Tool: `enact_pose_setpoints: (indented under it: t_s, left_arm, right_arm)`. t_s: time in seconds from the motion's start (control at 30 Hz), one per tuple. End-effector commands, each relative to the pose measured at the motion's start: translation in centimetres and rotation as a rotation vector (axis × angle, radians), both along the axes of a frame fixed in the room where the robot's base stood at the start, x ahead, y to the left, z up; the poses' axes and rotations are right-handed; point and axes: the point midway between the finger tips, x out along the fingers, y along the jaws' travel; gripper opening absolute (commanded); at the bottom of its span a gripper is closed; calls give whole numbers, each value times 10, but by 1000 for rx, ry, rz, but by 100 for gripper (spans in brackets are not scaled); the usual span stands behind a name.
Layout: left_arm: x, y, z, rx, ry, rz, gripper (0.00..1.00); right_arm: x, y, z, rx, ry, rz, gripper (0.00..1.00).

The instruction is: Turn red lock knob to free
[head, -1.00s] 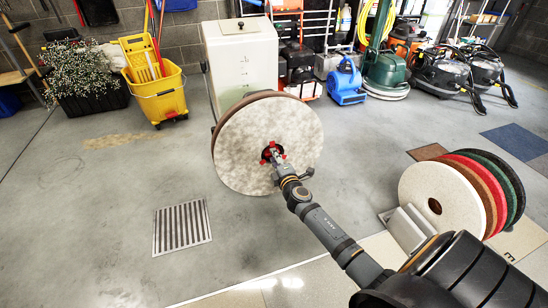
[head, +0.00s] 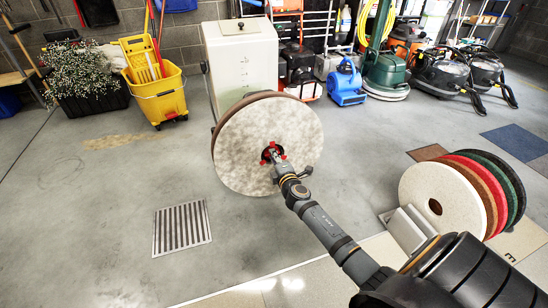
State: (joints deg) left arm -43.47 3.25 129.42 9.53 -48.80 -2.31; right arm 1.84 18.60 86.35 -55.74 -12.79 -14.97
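A red lock knob (head: 267,160) sits at the centre of a round whitish pad (head: 245,125), which faces me on its edge in the middle of the head view. My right gripper (head: 274,155) is at the knob, with its fingertips among the knob's red parts. My own gripper and wrist partly hide the knob. The fingers are too small to tell whether they are closed on it. My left gripper is not in view.
A rack (head: 408,231) of several coloured pads stands at the right. A white tank (head: 242,65) stands behind the pad. A yellow mop bucket (head: 158,95) is at the back left. A floor grate (head: 182,228) lies at the lower left, with clear floor around it.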

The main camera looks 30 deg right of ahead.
Motion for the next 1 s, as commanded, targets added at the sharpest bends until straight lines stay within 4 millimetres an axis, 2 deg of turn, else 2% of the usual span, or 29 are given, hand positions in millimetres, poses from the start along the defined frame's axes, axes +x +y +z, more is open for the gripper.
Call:
enact_pose_setpoints:
  t_s: [0.3, 0.37, 0.53, 0.6, 0.87, 1.0]
  left_arm:
    - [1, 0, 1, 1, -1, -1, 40]
    - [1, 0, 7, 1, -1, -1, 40]
    - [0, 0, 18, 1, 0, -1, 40]
    - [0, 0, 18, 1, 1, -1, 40]
    - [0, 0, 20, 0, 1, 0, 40]
    - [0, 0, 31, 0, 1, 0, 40]
  right_arm:
    - [0, 0, 1, -17, 4, 2, 0]
    - [0, 0, 3, -111, 28, 10, 0]
    - [0, 0, 2, -504, 123, 46, 0]
    - [0, 0, 1, -574, 139, 52, 0]
    - [0, 0, 1, -625, 151, 56, 0]
    - [0, 0, 3, -958, 233, 88, 0]
